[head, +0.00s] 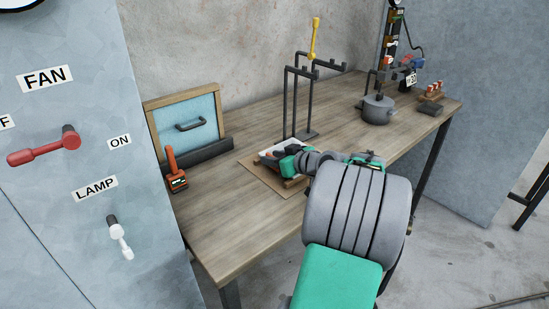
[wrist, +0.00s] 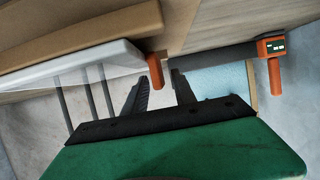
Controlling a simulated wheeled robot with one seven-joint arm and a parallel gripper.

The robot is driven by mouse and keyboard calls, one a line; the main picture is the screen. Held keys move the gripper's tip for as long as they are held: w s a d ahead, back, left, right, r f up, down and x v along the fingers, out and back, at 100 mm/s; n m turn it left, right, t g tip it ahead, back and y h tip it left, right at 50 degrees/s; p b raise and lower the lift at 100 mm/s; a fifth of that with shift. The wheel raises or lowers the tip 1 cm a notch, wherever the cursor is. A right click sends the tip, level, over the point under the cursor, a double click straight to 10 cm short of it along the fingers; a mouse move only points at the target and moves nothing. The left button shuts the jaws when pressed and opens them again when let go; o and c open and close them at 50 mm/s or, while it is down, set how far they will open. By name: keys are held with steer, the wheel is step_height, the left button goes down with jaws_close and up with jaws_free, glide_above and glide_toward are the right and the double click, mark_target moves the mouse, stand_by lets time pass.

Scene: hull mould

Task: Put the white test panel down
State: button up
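The white test panel (head: 272,148) lies at a brown board on the workbench in the head view, partly hidden by my gripper. In the wrist view, the white panel (wrist: 70,68) fills the left side, beside the fingers. My gripper (wrist: 161,82) has its two black fingers apart, with nothing seen clamped between them. A short orange peg (wrist: 155,70) shows near the fingertips; I cannot tell whether it touches them. In the head view my gripper (head: 285,156) is low over the board. Whether the panel rests fully on the board is hidden.
The brown board (head: 258,176) lies on the wooden workbench (head: 230,225). Left of it are an orange-handled tool (head: 176,172) and a blue framed panel (head: 187,124). Behind stands a dark rack (head: 288,95). A grey pot (head: 377,110) stands right. The front left bench is clear.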

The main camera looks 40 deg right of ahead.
steer(key=shift+r, duration=0.2)
steer(key=v, duration=1.2)
steer(key=shift+r+p, duration=0.1)
steer(key=shift+p, duration=0.2)
